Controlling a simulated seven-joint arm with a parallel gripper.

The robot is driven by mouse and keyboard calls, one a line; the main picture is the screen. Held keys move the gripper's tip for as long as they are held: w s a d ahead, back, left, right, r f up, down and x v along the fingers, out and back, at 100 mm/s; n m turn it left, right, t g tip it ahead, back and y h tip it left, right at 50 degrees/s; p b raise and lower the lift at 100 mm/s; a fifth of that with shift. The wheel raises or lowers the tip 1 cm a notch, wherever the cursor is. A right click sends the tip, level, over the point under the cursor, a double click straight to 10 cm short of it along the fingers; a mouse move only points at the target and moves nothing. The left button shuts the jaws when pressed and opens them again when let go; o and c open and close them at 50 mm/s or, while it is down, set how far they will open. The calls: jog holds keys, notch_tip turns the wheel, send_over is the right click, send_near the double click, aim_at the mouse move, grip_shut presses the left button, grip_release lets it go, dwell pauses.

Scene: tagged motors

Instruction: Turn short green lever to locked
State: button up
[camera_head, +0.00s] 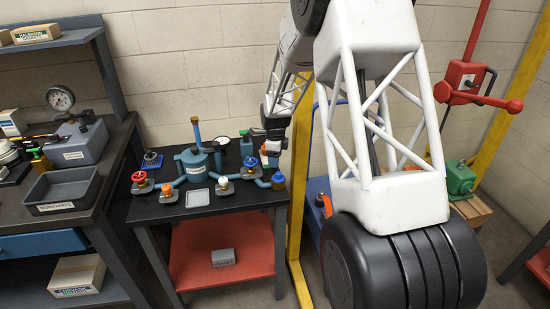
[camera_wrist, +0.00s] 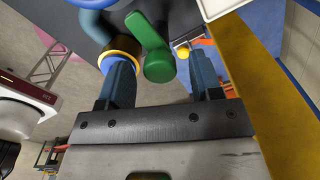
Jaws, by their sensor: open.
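The short green lever (camera_wrist: 150,45) shows in the wrist view as a rounded green handle with a thick round end. It lies in the gap between the fingers of my gripper (camera_wrist: 162,62), with room visible on both sides. My gripper is open and holds nothing. In the head view my gripper (camera_head: 270,152) hangs over the right part of the black table (camera_head: 235,202), beside the teal pipework (camera_head: 197,162). I cannot clearly make out the green lever there, and the lever's locked marking is not readable.
A blue pipe with a yellow-ringed end (camera_wrist: 122,57) stands close to the left finger in the wrist view. A yellow post (camera_head: 296,215) rises just right of the table. Red (camera_head: 139,178) and orange (camera_head: 168,189) knobs stand on the table's left.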

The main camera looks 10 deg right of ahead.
jog(key=shift+c, duration=0.4)
jog(key=c, duration=0.8)
jog(key=shift+c, duration=0.2)
